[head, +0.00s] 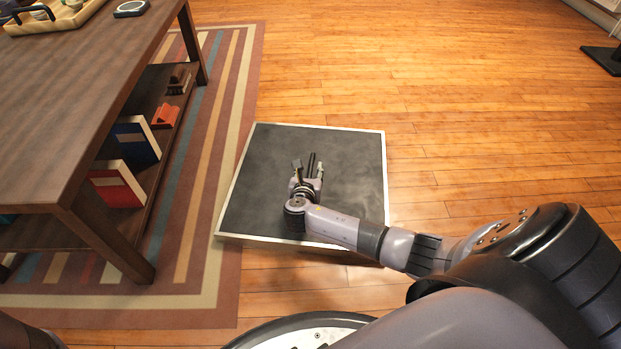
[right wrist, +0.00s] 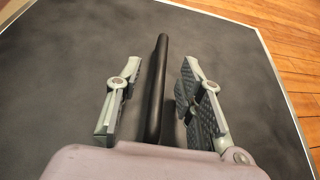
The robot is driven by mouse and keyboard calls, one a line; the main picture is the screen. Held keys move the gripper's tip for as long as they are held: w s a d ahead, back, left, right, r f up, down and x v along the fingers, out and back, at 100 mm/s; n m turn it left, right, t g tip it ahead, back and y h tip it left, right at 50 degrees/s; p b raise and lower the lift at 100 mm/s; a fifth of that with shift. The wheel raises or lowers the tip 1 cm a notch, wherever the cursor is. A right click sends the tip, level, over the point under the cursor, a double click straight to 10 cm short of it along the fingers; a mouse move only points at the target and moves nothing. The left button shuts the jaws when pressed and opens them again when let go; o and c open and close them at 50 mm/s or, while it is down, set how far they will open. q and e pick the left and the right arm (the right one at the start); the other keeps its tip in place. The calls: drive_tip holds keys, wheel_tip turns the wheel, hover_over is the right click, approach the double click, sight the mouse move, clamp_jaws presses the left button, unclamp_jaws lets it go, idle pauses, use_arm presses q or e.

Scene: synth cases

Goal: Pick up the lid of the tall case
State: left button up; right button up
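The tall case's lid (head: 345,205) is a dark grey, square panel with a pale metal rim, seen from above in the head view. It also fills most of the right wrist view (right wrist: 60,70). A black bar handle (right wrist: 158,80) stands out from the lid. My right gripper (head: 309,170) is over the middle of the lid. In the right wrist view its two fingers (right wrist: 160,95) are spread on either side of the handle, with a gap on both sides. The case's body is mostly hidden under the lid. My left gripper is not in view.
A dark wooden table (head: 75,100) with books on its lower shelf stands at the left, with a tray (head: 50,24) on top. A striped rug (head: 190,240) lies under it and reaches the case.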

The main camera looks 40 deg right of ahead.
drive_tip(key=shift+c, duration=0.4)
clamp_jaws()
idle(0.4)
drive_tip(key=shift+w+r, duration=0.1)
drive_tip(key=shift+r, duration=0.1)
